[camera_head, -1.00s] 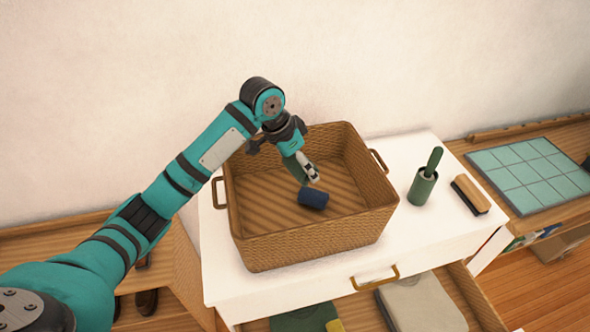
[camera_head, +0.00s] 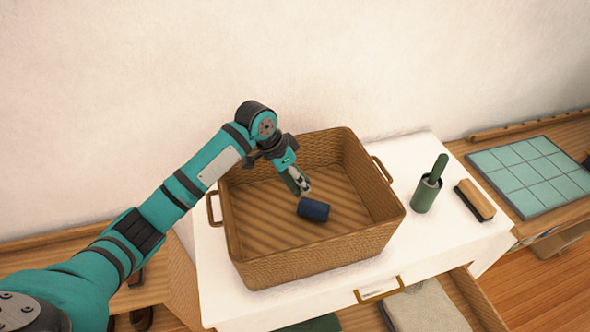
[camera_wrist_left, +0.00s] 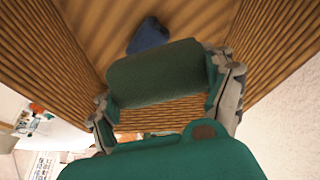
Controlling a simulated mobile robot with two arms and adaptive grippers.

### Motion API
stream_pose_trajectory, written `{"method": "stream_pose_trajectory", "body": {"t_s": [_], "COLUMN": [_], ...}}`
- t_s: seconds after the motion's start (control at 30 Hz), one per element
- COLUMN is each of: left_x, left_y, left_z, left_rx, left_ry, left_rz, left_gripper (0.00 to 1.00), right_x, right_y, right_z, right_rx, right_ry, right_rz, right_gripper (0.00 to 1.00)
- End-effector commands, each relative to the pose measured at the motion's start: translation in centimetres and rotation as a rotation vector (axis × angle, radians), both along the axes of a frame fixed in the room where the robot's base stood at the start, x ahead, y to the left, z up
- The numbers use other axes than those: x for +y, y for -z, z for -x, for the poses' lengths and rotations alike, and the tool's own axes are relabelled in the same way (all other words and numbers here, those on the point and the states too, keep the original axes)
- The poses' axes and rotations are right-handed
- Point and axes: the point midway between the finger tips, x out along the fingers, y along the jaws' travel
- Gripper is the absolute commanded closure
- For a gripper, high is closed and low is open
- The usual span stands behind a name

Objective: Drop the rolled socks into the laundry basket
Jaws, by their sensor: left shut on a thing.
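The woven laundry basket (camera_head: 310,262) stands on the white dresser top. A dark blue sock roll (camera_head: 313,209) lies on its floor and also shows in the left wrist view (camera_wrist_left: 148,36). My left gripper (camera_head: 297,182) is inside the basket's opening, to the upper left of the blue roll. It is shut on a green sock roll (camera_wrist_left: 158,73), whose ends sit between the two fingers in the left wrist view. In the head view the green roll is mostly hidden by the gripper. My right gripper is not in view.
Right of the basket on the dresser (camera_head: 440,232) are a green-handled roller in a holder (camera_head: 427,190) and a wooden brush (camera_head: 474,200). An open drawer below holds folded clothes (camera_head: 425,308). A green tiled mat (camera_head: 530,172) lies on the bench at right.

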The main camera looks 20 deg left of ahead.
Motion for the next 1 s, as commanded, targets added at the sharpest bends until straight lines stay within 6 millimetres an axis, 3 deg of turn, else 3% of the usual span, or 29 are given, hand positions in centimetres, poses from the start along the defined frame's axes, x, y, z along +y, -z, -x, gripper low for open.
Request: {"method": "stream_pose_trajectory", "body": {"t_s": [0.1,0.23,0.27,0.4,0.57,0.77,1.0], "left_x": [0.0,0.0,0.0,0.0,0.0,0.2,1.5], "left_y": [0.1,0.1,0.1,0.1,0.1,-0.5,-4.5], "left_z": [0.0,0.0,0.0,0.0,0.0,0.1,1.1], "left_rx": [-0.001,0.000,0.000,0.000,0.000,-0.002,-0.005], "left_ry": [0.000,0.000,0.000,0.000,0.000,-0.001,-0.001], "left_rz": [0.001,0.000,0.000,0.000,0.000,-0.001,-0.001], "left_gripper": [0.48,0.48,0.17,0.00,0.00,0.00,0.00], "right_x": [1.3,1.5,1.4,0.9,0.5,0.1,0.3], "right_y": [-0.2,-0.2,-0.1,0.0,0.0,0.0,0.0], "right_z": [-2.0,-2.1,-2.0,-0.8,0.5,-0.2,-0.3], "right_rx": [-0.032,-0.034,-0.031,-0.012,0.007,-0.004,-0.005], "right_ry": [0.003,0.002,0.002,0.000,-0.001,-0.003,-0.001], "right_rz": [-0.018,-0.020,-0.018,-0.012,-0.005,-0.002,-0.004], "right_gripper": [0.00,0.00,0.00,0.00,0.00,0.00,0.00]}}
